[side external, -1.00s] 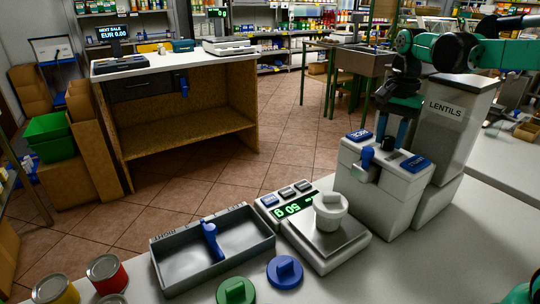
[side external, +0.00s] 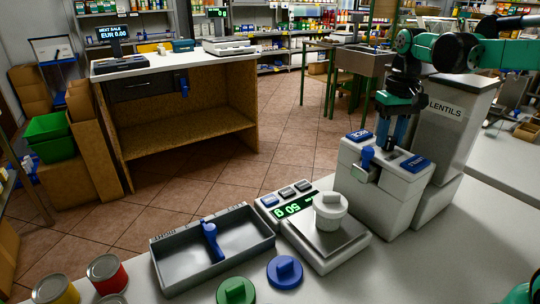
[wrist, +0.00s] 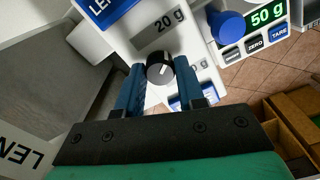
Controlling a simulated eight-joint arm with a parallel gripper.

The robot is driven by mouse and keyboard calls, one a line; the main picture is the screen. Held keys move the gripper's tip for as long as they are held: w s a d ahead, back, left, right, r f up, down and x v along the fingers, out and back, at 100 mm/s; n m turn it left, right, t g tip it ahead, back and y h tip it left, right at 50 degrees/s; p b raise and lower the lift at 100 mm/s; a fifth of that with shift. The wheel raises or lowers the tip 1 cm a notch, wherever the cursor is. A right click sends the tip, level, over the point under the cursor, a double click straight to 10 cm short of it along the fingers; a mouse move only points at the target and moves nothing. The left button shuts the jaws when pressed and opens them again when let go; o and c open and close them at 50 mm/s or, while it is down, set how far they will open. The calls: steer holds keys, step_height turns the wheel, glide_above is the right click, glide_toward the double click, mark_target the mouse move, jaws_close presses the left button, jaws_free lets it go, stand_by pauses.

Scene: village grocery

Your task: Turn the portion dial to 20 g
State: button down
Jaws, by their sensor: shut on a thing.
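The portion dial (wrist: 160,69) is a small black knob with a white mark on top. It sits on the white dispenser (side external: 378,197), in front of the LENTILS hopper (side external: 444,115). My gripper (wrist: 159,76) is shut on the dial, one blue finger on each side. In the side view my gripper (side external: 392,147) reaches down to the dispenser top and mostly hides the dial. A grey label reading 20 g (wrist: 159,26) lies beside the dial, above it in the wrist view. A second label ending in "g" is partly hidden by a finger.
A blue-knobbed lever (side external: 367,156) and blue plates (side external: 416,164) stand close to the dial.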

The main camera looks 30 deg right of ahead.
mark_target(390, 138)
steer(key=shift+n, duration=0.5)
steer(key=c, duration=0.5)
jaws_free()
steer(key=shift+c, duration=0.2)
steer(key=shift+r, duration=2.8)
